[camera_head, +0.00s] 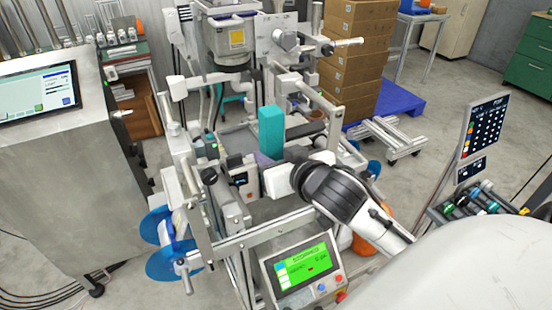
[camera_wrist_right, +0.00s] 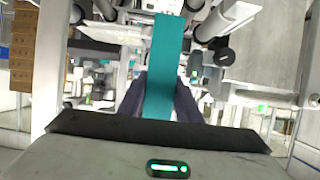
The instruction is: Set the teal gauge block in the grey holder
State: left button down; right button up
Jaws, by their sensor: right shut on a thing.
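The teal gauge block (camera_head: 271,132) stands upright in the middle of the machine in the head view. My right gripper (camera_head: 266,160) is at the block's lower part and shut on it. In the right wrist view the teal block (camera_wrist_right: 165,70) runs up the middle between the two dark fingers of my right gripper (camera_wrist_right: 160,100). I cannot make out the grey holder for certain; the area below the block is hidden by my gripper and machine parts. My left gripper is not in view.
Machine rails and rollers surround the block closely. A green-screen panel (camera_head: 303,267) is at the front, and blue reels (camera_head: 165,262) are at the left. A steel cabinet (camera_head: 65,165) stands left. Cardboard boxes (camera_head: 352,65) are stacked behind on a blue pallet (camera_head: 400,98).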

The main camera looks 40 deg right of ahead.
jog(key=w+d, duration=0.2)
jog(key=w, duration=0.9)
jog(key=w+d+f, duration=0.1)
jog(key=w+d, duration=0.2)
jog(key=w, duration=0.8)
jog(key=shift+d+f+b, duration=0.15)
jog(key=shift+d+b, duration=0.15)
jog(key=shift+d, duration=0.05)
jog(key=shift+f, duration=0.5)
jog(key=o, duration=1.3)
jog(key=shift+c, duration=0.2)
